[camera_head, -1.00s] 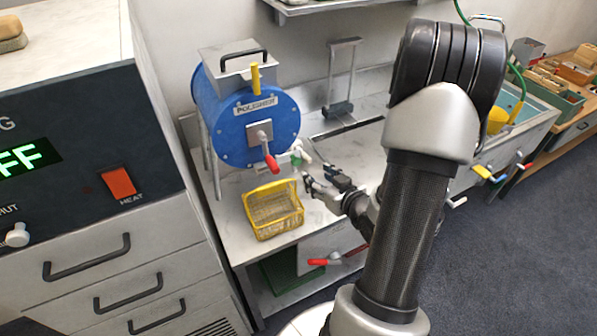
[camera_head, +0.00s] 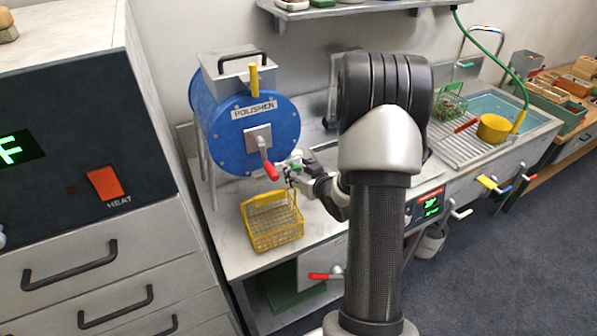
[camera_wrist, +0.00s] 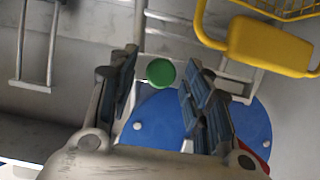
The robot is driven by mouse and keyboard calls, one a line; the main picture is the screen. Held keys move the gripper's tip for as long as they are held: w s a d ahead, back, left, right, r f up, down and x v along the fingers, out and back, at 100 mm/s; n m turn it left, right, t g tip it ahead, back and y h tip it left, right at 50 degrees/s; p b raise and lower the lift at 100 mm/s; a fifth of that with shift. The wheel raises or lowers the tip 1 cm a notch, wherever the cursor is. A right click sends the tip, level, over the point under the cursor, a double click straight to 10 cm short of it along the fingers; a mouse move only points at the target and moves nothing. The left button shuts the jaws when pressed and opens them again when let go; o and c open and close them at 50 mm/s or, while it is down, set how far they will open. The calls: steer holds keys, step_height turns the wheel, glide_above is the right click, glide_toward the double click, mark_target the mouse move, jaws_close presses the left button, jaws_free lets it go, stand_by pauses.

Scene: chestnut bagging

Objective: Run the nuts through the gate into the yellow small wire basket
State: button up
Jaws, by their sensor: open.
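The blue polisher drum (camera_head: 229,152) stands on the bench, with a red-gripped crank (camera_head: 268,165) on its face and a yellow handle (camera_head: 254,80) on top. A green round knob (camera_wrist: 160,72) sits at the drum's lower front. The yellow small wire basket (camera_head: 273,236) stands on the bench below and in front of the drum; it looks empty. My gripper (camera_head: 290,170) is open at the drum's lower right. In the wrist view the green knob appears between its open fingers; whether they touch it I cannot tell. No nuts are visible.
A sink bench with a yellow pot (camera_head: 494,128) and a green wire basket (camera_head: 450,103) is at the right. A dark control panel with a red heat switch (camera_head: 105,184) is at the left. The bench front has a red-handled lever (camera_head: 326,276).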

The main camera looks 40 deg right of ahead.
steer(key=shift+c, duration=0.2)
jaws_close()
stand_by(0.4)
steer(key=shift+d, duration=0.1)
